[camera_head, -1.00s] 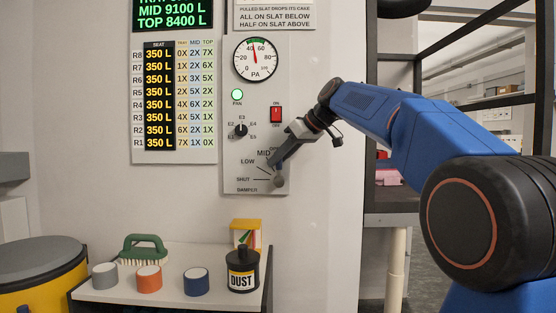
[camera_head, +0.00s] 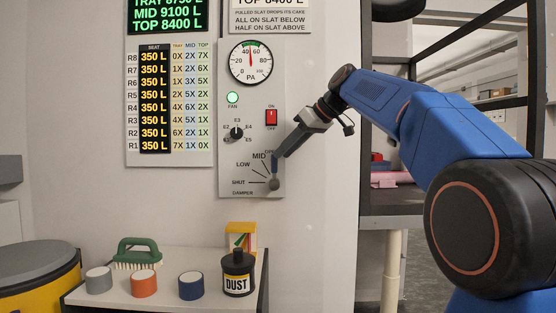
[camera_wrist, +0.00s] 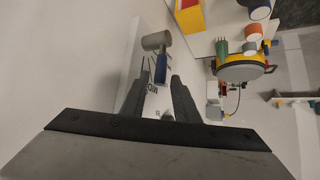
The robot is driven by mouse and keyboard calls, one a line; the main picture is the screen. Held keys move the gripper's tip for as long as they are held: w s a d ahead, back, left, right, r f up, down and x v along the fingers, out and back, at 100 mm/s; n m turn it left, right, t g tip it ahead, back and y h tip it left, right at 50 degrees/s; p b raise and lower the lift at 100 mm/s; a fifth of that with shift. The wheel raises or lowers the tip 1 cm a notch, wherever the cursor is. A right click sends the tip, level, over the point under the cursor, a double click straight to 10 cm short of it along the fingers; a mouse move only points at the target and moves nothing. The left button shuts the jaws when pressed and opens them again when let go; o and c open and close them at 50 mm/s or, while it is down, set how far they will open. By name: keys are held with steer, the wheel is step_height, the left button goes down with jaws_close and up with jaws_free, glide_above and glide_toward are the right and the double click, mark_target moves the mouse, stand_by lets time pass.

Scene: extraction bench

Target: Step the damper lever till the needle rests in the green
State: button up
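The damper panel (camera_head: 227,100) is on the wall. Its pressure gauge (camera_head: 250,62) has a red needle pointing nearly straight up, toward the green arc (camera_head: 250,43) at the top. Below, the damper scale reads SHUT, LOW, MID, with the top label partly hidden. A grey round knob (camera_head: 274,184) of the damper lever is at the lower right; it appears as a grey cylinder in the wrist view (camera_wrist: 156,40). My gripper (camera_head: 277,165) is just above the knob. In the wrist view a blue bar (camera_wrist: 161,68) lies between its spread fingers; contact cannot be told.
The fan lamp (camera_head: 232,98) is green, beside a red switch (camera_head: 271,117) and a selector dial (camera_head: 236,132). A shelf (camera_head: 110,295) below holds a green brush (camera_head: 138,252), several coloured cylinders, a black DUST jar (camera_head: 238,274) and a yellow box (camera_head: 240,235).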

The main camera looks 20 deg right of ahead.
steer(key=v, duration=1.1)
steer(key=shift+s+r, duration=0.25)
steer(key=shift+f, duration=0.1)
steer(key=s+a+f+m+g+h, duration=0.1)
steer(key=s+f+m+h, duration=0.1)
steer(key=s+f, duration=0.8)
steer(key=s+a+f+m+g+h, duration=0.1)
steer(key=s+f, duration=1)
steer(key=f, duration=1.4)
steer(key=s+a+f+m+h, duration=0.2)
steer(key=s+f, duration=0.9)
steer(key=f, duration=0.7)
steer(key=m+h, duration=0.1)
steer(key=m, duration=0.1)
steer(key=shift+a+f+m+g, duration=0.25)
steer(key=shift+m+g, duration=0.05)
steer(key=shift+g, duration=0.1)
stand_by(0.7)
